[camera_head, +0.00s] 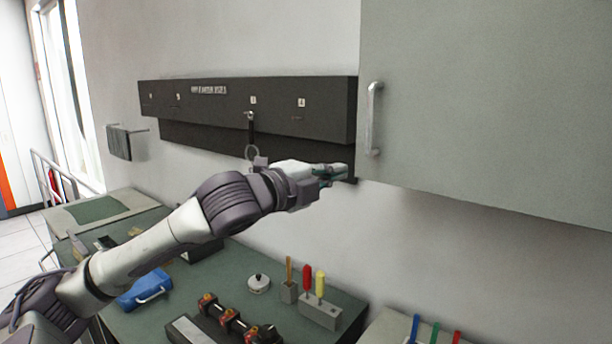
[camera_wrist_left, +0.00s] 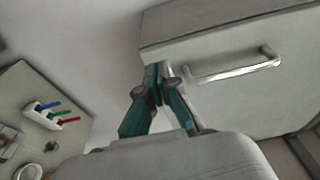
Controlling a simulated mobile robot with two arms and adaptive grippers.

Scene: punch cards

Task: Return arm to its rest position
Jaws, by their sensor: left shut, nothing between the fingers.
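My left arm reaches up from the lower left in the head view. My left gripper (camera_head: 338,172) is shut and empty. It is in front of the lower right end of the dark wall rack (camera_head: 320,110), close to the left edge of the grey cabinet (camera_head: 480,120). In the left wrist view the green fingers of the left gripper (camera_wrist_left: 157,80) come together at their tips. They show beside the cabinet handle (camera_wrist_left: 235,66), and I cannot tell whether they touch it. My right gripper is in neither view.
A green workbench (camera_head: 235,265) below holds a blue case (camera_head: 145,290), a small white lidded pot (camera_head: 258,284) and a grey block (camera_head: 320,312) with coloured tools. A ring hangs from the rack by the left wrist. The cabinet handle (camera_head: 374,118) stands out near the gripper.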

